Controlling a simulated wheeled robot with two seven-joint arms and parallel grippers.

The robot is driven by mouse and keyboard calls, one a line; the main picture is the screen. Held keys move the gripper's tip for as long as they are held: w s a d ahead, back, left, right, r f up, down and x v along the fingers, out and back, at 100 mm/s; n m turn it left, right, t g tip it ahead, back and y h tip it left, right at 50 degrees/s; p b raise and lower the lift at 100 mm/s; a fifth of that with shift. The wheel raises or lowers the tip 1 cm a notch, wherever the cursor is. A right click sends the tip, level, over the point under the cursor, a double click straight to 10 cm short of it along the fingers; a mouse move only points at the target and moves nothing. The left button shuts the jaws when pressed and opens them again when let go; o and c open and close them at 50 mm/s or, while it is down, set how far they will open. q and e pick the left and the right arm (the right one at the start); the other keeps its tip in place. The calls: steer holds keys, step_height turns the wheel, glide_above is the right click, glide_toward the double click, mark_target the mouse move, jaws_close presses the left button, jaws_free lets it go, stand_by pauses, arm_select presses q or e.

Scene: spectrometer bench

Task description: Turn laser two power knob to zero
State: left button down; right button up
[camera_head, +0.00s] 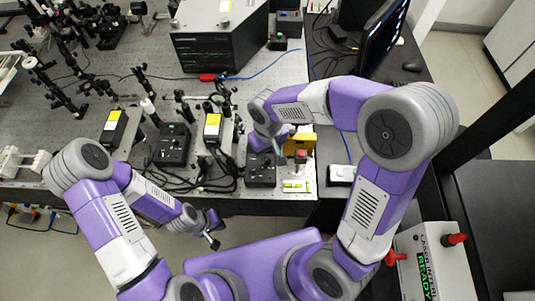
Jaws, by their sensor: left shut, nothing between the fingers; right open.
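Two black control boxes stand near the front of the optical bench, one left of centre (172,147) and one at the front right (261,174). Small knobs show on their tops, but labels are too small to read, so I cannot tell which knob is laser two's. My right gripper (270,147) is open and reaches down just behind and over the front-right box. Its fingertips are partly hidden, and I cannot tell whether they touch a knob. My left gripper (213,238) is shut and empty, in front of the bench edge.
Two yellow-labelled laser units (113,128) (212,128) and black cables crowd the bench front. A red button (301,155) and a yellow-green level (297,186) lie right of the front-right box. A monitor (381,38) stands at the back right.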

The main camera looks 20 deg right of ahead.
mark_target(268, 159)
steer(key=shift+w+f, duration=0.1)
steer(key=shift+f, duration=1.55)
steer(key=shift+c, duration=0.3)
jaws_close()
